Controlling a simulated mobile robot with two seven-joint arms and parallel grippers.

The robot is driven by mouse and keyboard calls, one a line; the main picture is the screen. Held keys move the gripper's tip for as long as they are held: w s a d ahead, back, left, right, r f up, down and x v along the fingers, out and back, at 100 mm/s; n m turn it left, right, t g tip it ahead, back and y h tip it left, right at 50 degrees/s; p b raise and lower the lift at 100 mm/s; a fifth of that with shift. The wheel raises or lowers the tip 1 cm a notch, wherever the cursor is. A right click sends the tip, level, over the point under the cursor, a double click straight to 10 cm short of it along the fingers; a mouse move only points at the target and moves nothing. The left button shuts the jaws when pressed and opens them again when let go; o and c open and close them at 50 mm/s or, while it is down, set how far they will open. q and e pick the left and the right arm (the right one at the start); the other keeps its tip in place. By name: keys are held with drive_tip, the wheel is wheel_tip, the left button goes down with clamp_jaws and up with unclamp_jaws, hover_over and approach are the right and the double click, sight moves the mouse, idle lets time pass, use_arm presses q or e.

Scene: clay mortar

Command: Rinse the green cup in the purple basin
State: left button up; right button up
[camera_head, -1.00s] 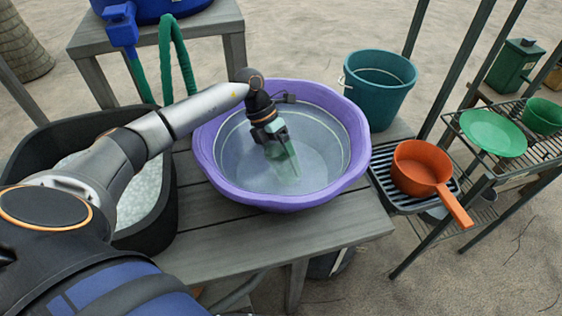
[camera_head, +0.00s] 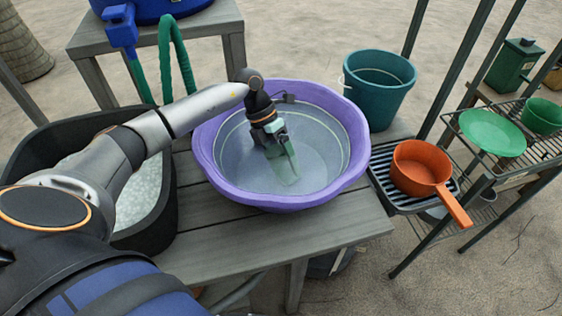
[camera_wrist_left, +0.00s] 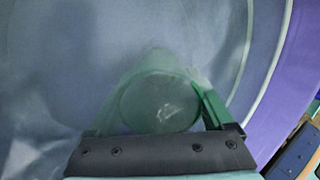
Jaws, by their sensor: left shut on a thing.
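The purple basin (camera_head: 207,172) stands on the grey wooden bench and holds water. My left gripper (camera_head: 282,160) points down into the basin, with its fingers in the water. In the left wrist view the gripper (camera_wrist_left: 160,112) is shut on the green cup (camera_wrist_left: 160,102), whose round rim shows between the two green-tinted fingers. The cup is under the water and looks blurred; whether it touches the basin floor I cannot tell. In the head view the cup is mostly hidden by the gripper and water. My right gripper is not in view.
A black tub (camera_head: 165,225) with foamy water stands left of the basin. A teal bucket (camera_head: 378,95) is behind right. An orange pan (camera_head: 420,168) sits on a black rack to the right. A green plate (camera_head: 492,132) and green bowl (camera_head: 541,115) are on the shelf.

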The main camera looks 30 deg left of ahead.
use_arm(q)
drive_tip(key=shift+r+p, duration=0.6)
drive_tip(key=shift+r, duration=0.1)
drive_tip(key=shift+r+p, duration=0.7)
drive_tip(key=shift+r, duration=0.2)
drive_tip(key=shift+r+p, duration=0.3)
drive_tip(key=shift+r, duration=0.1)
wheel_tip(320, 180, up, 16)
drive_tip(key=p, duration=1.1)
drive_tip(key=shift+p, duration=0.4)
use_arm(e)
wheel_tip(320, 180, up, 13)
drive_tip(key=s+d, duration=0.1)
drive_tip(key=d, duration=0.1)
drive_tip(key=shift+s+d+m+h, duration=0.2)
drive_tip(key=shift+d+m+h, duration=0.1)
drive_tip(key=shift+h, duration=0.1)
use_arm(q)
drive_tip(key=shift+f, duration=0.15)
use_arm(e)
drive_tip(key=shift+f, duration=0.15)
